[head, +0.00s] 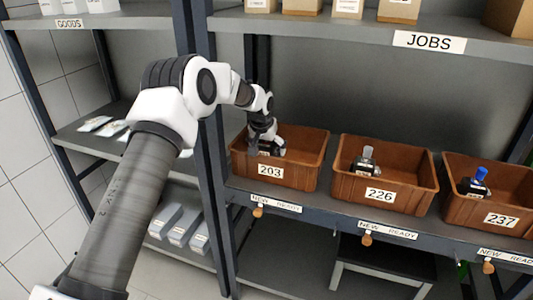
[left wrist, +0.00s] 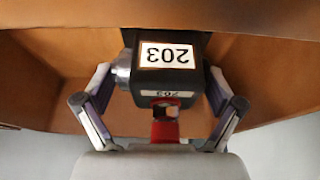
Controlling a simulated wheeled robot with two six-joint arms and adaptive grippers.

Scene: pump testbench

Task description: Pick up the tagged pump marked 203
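The pump marked 203 (left wrist: 168,80) is a dark block with white 203 labels that read upside down in the left wrist view. It has a red part on the gripper side and a silver fitting at its left. It sits in the brown bin labelled 203 (head: 302,172), mostly hidden by my arm in the head view. My left gripper (left wrist: 160,82) reaches down into this bin. Its two fingers stand on either side of the pump and look open, with narrow gaps beside the body. Contact at the fingertips is hard to judge. My right gripper is not in view.
Bin 226 (head: 412,196) and bin 237 (head: 480,211) stand to the right on the same shelf, each with a pump. The JOBS shelf (head: 340,29) with boxes runs above. A dark shelf post (head: 212,150) stands just left of bin 203, close to my left arm.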

